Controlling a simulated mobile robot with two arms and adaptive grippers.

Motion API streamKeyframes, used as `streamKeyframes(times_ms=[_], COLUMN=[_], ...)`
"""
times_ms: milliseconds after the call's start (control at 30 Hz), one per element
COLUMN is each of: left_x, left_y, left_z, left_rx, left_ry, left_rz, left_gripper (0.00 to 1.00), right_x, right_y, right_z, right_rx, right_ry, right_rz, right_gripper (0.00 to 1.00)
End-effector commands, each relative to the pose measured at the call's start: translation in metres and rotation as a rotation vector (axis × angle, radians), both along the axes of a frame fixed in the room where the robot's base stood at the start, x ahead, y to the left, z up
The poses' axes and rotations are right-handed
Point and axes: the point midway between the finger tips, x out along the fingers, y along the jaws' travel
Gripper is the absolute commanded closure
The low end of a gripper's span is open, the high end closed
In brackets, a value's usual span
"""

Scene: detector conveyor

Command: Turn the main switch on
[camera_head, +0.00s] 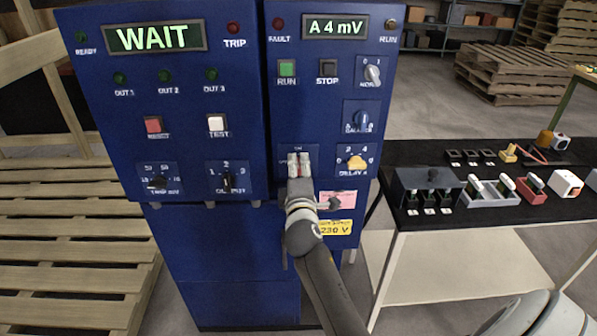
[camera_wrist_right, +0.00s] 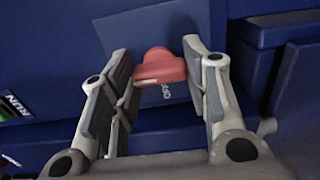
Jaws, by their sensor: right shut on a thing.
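The main switch is a red knob (camera_wrist_right: 160,68) on a blue plate, seen in the right wrist view with the word OFF beside it. In the head view it sits low on the right-hand blue cabinet (camera_head: 262,100) and is mostly hidden by my right gripper (camera_head: 299,160). In the right wrist view the two fingers of my right gripper (camera_wrist_right: 157,60) stand on either side of the red knob and are shut on it. The knob's exact angle is hard to read. My left gripper is not in view.
The displays read WAIT (camera_head: 155,37) and A 4 mV (camera_head: 336,26). A yellow delay knob (camera_head: 352,163) sits just right of my right gripper. A pink label (camera_head: 337,200) is below. A black-topped bench (camera_head: 450,226) with small parts stands right; pallets (camera_head: 70,245) lie left.

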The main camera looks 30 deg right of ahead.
Motion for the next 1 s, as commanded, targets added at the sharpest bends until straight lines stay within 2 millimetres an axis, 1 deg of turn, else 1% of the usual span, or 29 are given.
streamKeyframes(times_ms=[533, 567, 700, 733, 1000], left_x=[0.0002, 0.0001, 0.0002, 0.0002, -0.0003], left_y=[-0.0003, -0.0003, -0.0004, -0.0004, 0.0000], left_z=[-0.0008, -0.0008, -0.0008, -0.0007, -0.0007], left_rx=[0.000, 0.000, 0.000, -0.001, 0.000], left_ry=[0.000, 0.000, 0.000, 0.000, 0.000], left_rz=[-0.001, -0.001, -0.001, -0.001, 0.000], left_gripper=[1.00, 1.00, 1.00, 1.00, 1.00], right_x=[-0.0002, -0.0002, -0.0002, -0.0002, -0.0001], right_y=[0.0002, 0.0002, 0.0002, 0.0002, 0.0002], right_z=[-0.0019, -0.0019, -0.0016, -0.0015, -0.0005], right_rx=[0.027, 0.027, 0.026, 0.026, 0.023], right_ry=[-0.011, -0.011, -0.011, -0.011, -0.013], right_rz=[-0.001, -0.001, 0.000, 0.000, 0.000], right_gripper=[0.81, 0.56, 0.38, 0.36, 0.36])
